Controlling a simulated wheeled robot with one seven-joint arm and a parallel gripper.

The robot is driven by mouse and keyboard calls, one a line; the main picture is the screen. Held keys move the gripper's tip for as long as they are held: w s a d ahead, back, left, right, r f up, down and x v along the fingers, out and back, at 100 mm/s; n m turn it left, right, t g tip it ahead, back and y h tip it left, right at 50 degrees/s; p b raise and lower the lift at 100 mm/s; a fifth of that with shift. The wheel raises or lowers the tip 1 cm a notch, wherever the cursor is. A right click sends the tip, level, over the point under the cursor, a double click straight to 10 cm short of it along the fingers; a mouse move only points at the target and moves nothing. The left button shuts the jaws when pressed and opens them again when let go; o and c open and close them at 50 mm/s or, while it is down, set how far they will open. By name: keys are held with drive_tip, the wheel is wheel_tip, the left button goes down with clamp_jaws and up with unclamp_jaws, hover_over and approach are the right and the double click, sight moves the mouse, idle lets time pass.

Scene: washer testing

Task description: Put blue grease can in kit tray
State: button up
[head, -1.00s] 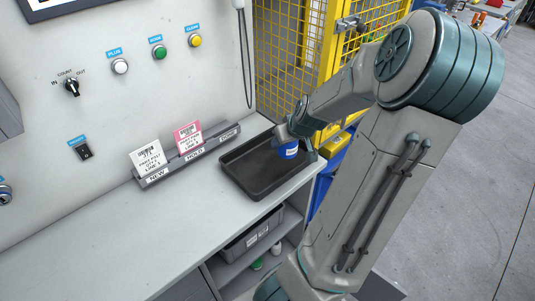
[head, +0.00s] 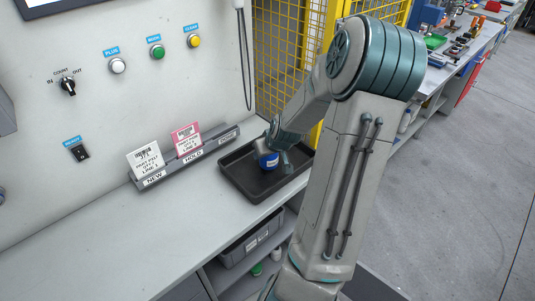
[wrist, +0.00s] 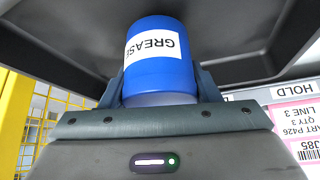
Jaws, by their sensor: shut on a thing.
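The blue grease can (head: 268,160) has a white label, and "GREASE" reads upside down on it in the wrist view (wrist: 158,50). My gripper (head: 274,151) is shut on the can, with a finger on each side of it in the wrist view (wrist: 160,84). The black kit tray (head: 237,183) lies on the grey counter. In the head view the can appears within the tray's outline, over its floor. I cannot tell whether the can touches the tray floor. The tray looks otherwise empty.
A card rack (head: 187,161) with a white and a pink card stands left of the tray along the wall. A yellow mesh fence (head: 283,45) rises behind. The counter (head: 120,240) at left is clear. A grey bin (head: 250,243) sits on the shelf below.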

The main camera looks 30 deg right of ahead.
drive_tip(key=shift+f, duration=0.4)
drive_tip(key=shift+f, duration=0.1)
drive_tip(key=o, duration=1.1)
